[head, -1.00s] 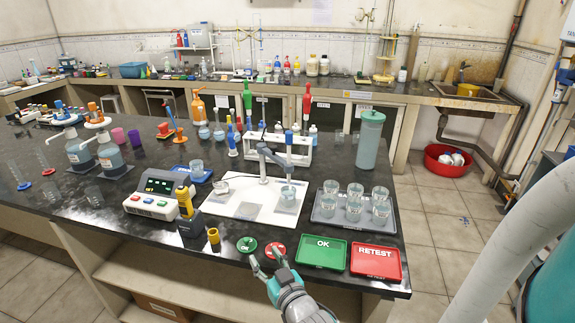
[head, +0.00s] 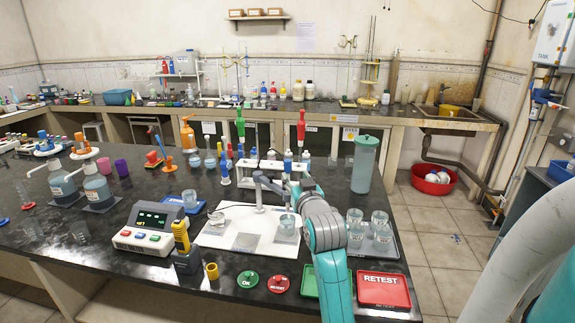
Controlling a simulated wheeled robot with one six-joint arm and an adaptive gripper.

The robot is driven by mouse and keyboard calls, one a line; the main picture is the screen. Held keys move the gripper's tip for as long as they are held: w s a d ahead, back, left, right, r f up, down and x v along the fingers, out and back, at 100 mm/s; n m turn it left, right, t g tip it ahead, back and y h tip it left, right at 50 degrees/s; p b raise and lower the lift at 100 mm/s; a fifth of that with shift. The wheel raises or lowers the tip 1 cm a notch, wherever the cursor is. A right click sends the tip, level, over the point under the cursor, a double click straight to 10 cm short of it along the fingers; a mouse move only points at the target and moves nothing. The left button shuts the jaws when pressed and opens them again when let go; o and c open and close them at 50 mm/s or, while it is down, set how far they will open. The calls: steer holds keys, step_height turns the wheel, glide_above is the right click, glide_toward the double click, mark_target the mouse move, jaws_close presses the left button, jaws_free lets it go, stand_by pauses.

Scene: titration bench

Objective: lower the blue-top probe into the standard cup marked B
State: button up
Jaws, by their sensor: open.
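The blue-top probe (head: 288,165) stands upright in the holder arm (head: 266,181) over the white plate (head: 218,238). Below it a glass cup (head: 287,223) stands on that plate; whether the probe's tip is inside it is unclear. My gripper (head: 294,182) is open at the probe's upper part, largely hidden behind my wrist; contact cannot be told. More glass cups (head: 355,222) stand on a grey tray (head: 396,262) at the right, partly covered by my arm. Cup letters are too small to read, so I cannot tell which is B.
A meter (head: 150,228) and a yellow handheld tool (head: 181,238) stand left of the plate. Green and red discs lie in front. A red RETEST tray (head: 383,289) is at the front right. A tall green-lidded container (head: 364,165) and a white bottle rack stand behind.

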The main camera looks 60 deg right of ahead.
mark_target(289, 166)
steer(key=x, duration=0.9)
steer(key=shift+w+d, duration=0.15)
steer(key=shift+w, duration=0.15)
steer(key=shift+f, duration=0.1)
jaws_close()
